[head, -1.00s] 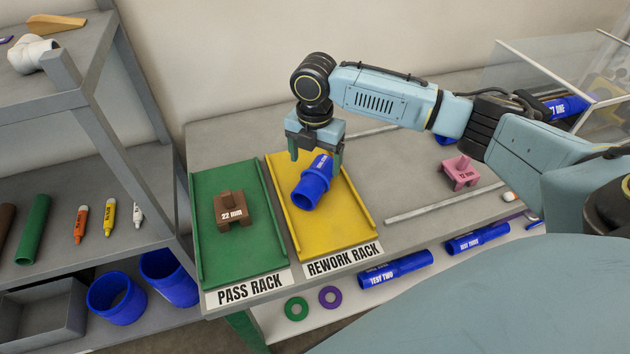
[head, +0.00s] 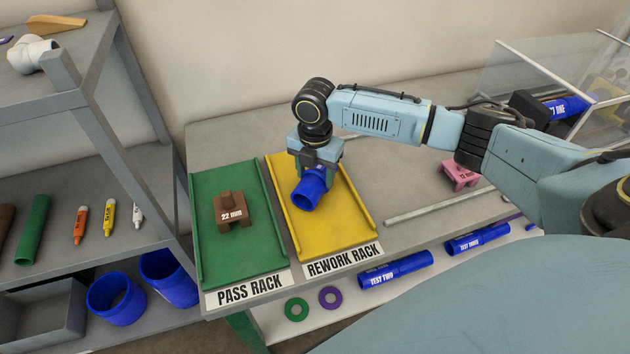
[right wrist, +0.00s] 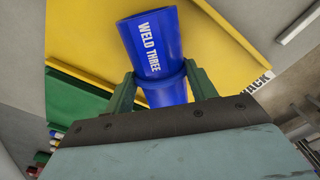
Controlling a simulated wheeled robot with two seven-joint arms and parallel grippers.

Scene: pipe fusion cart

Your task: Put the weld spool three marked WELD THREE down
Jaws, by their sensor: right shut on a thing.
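The blue weld spool three (head: 309,193) is at the yellow rework rack (head: 342,230), its open end toward the front. In the right wrist view the spool (right wrist: 150,45) shows its WELD THREE marking, with the yellow rack behind it. My right gripper (head: 314,172) points down over the rack and is shut on the spool; its green fingers (right wrist: 158,92) are on either side of it. I cannot tell whether the spool touches the rack floor. My left gripper is not in view.
The green pass rack (head: 240,248) to the left holds a brown 22 mm block (head: 233,211). A pink block (head: 460,173) stands at the right, near a grey rod (head: 435,207). Blue test pieces (head: 397,270) lie on the lower shelf in front. Grey shelving (head: 88,172) stands at the left.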

